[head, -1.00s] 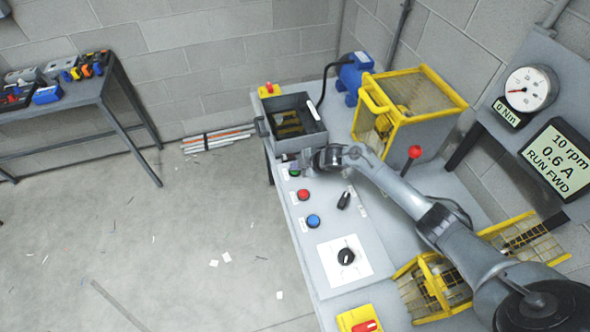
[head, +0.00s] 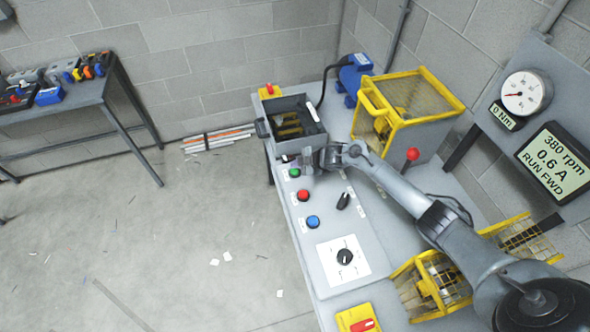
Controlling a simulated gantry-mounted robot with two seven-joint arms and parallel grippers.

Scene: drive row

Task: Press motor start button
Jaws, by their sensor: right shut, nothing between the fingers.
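The green button (head: 294,173) sits at the far end of the grey control panel (head: 323,219), above the red button (head: 303,195) and the blue button (head: 313,221). My right gripper (head: 306,169) is shut and empty. Its fingers point down beside the green button, just to its right in the picture; contact with it cannot be made out. The display (head: 556,162) reads 380 rpm, 0.6 A, RUN FWD. My left gripper is out of view.
An open grey box (head: 290,117) and a yellow-framed guard (head: 409,101) stand behind the panel. The floor at left is mostly clear.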

